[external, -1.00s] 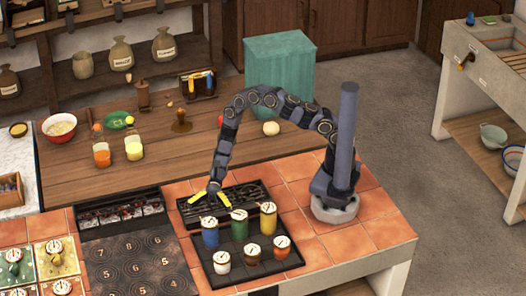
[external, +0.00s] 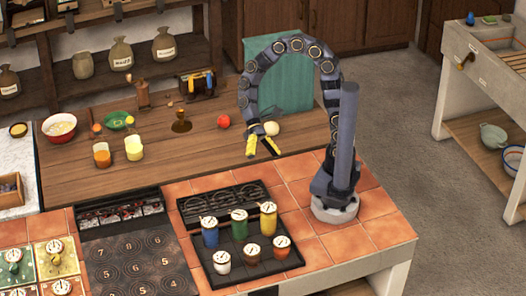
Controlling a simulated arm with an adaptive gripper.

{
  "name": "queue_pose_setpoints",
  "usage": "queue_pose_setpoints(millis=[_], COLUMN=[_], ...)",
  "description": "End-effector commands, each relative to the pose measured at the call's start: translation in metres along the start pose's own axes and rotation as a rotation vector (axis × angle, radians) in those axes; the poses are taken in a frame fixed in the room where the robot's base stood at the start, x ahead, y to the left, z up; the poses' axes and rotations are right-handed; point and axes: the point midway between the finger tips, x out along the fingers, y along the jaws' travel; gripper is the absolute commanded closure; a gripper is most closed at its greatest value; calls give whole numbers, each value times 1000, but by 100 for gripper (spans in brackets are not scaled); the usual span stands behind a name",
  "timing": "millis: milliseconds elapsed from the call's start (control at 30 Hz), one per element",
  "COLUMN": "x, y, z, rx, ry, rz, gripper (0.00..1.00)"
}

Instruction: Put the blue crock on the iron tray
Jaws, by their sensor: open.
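The blue crock (external: 210,233) stands upright with a pale round lid, at the left of the back row on a dark tray (external: 292,262). A dark rack with round rings (external: 225,201) lies directly behind the crocks; its rings look empty. Both dark pieces could be iron, and I cannot tell which is the iron tray. My gripper (external: 261,147) is open and empty, with yellow fingertips. It hangs above and behind the crocks, near the edge between the wooden counter and the tiles, apart from the blue crock.
Green (external: 239,224), yellow (external: 268,219), white (external: 222,262), brown (external: 252,254) and orange-red (external: 281,247) crocks crowd the dark tray. A numbered dark plate (external: 130,262) lies to the left. A red fruit (external: 223,121) and a pale round item (external: 271,128) sit behind. Tiles at right are clear.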

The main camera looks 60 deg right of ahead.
Motion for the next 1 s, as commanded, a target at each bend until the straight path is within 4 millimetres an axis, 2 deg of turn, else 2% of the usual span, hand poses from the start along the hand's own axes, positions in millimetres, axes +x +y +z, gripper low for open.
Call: queue_pose_setpoints(millis=[100, 300, 500, 667, 900, 933, 1000], x=[-17, -49, -74, -81, -82, -82, -84], y=[39, 106, 155, 170, 171, 171, 170], z=[19, 43, 63, 70, 70, 70, 69], rx=[-73, -124, -113, -103, -102, -102, -110], ry=[148, 388, 549, 594, 596, 596, 596], rz=[141, 380, 552, 606, 612, 611, 612], gripper=[10, 10, 10, 10, 10, 0, 0])
